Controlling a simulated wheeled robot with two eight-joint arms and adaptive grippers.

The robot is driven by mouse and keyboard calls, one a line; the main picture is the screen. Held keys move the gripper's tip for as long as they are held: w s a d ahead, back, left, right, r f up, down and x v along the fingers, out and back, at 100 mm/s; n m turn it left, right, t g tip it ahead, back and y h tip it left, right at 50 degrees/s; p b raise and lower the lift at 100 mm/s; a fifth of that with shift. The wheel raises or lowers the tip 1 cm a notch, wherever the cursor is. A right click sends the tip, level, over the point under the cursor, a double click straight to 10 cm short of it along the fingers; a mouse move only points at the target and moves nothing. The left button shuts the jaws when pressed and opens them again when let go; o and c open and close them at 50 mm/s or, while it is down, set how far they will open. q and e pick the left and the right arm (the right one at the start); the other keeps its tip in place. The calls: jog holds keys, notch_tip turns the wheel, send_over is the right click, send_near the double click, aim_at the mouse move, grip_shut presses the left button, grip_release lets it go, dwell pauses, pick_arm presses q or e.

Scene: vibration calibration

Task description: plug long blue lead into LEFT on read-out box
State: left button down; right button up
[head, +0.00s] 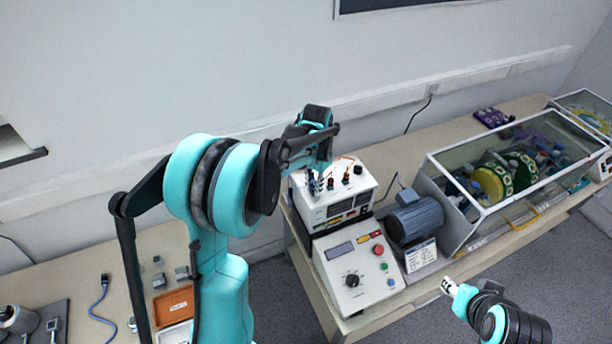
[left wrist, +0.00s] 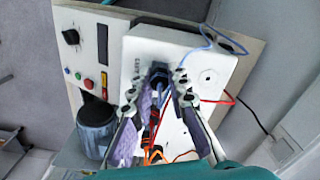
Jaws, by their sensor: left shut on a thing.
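The white read-out box (head: 318,212) stands on the bench in the head view, with sockets and plugs on its top. My left gripper (head: 314,184) is over the left part of that top. In the left wrist view my left gripper (left wrist: 158,78) is shut on a dark blue plug (left wrist: 158,72), close to the box top (left wrist: 205,78). A long blue lead (left wrist: 212,40) loops from beside the fingers past the box edge. Whether the plug is in a socket, and the LEFT label, cannot be made out. My right gripper (head: 449,288) is at lower right, its jaws unclear.
Orange and black plugs (left wrist: 154,122) and a red lead (left wrist: 215,100) are close to the fingers. A control box (head: 352,275) with a knob, a grey motor (head: 415,220) and a glass-sided case (head: 480,215) stand nearby. Another bench (head: 85,270) is at left.

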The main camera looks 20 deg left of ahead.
aim_at(314, 185)
pick_arm(q)
jog(key=m, duration=0.4)
jog(key=shift+b, duration=0.3)
jog(key=c, duration=1.4)
grip_release()
jog(key=shift+r, duration=0.15)
jog(key=shift+r+p, duration=1.65)
jog(key=shift+r, duration=0.75)
